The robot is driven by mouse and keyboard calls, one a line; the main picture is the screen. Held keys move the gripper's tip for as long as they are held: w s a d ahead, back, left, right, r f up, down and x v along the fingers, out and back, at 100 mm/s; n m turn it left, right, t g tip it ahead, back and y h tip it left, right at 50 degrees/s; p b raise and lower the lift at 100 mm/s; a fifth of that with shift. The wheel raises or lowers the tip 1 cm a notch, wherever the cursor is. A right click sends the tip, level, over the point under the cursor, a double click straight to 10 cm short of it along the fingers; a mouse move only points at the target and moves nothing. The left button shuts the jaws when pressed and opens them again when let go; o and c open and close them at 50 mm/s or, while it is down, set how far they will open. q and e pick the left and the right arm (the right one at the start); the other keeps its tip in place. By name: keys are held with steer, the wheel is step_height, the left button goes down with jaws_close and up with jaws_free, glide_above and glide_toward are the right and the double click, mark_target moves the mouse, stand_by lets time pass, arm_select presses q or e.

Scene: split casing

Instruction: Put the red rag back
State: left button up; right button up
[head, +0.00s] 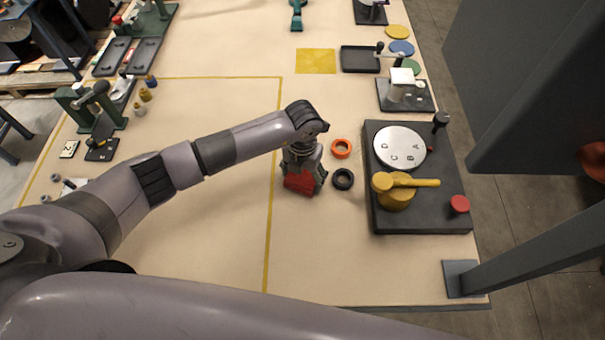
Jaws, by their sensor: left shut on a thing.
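The red rag (299,184) is a small red patch at the fingers of my left gripper (304,178), in the middle of the head view. The gripper points down and is shut on the rag, low over the table or at its surface; I cannot tell whether the rag touches the table. Part of the rag is hidden by the fingers. A yellow square (316,61) lies flat and bare on the table further back. My right gripper is not in view.
An orange ring (341,148) and a black ring (343,179) lie just right of the gripper. Beyond them stands a dark fixture (424,221) with a white dial and yellow handle. A dark tray (360,58) lies beside the yellow square. The table (215,240) left of the gripper is mostly clear.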

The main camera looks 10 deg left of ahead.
arm_select(q)
steer(key=shift+f, duration=0.15)
steer(key=o, duration=0.8)
steer(key=shift+c, duration=0.2)
steer(key=shift+o, duration=1.2)
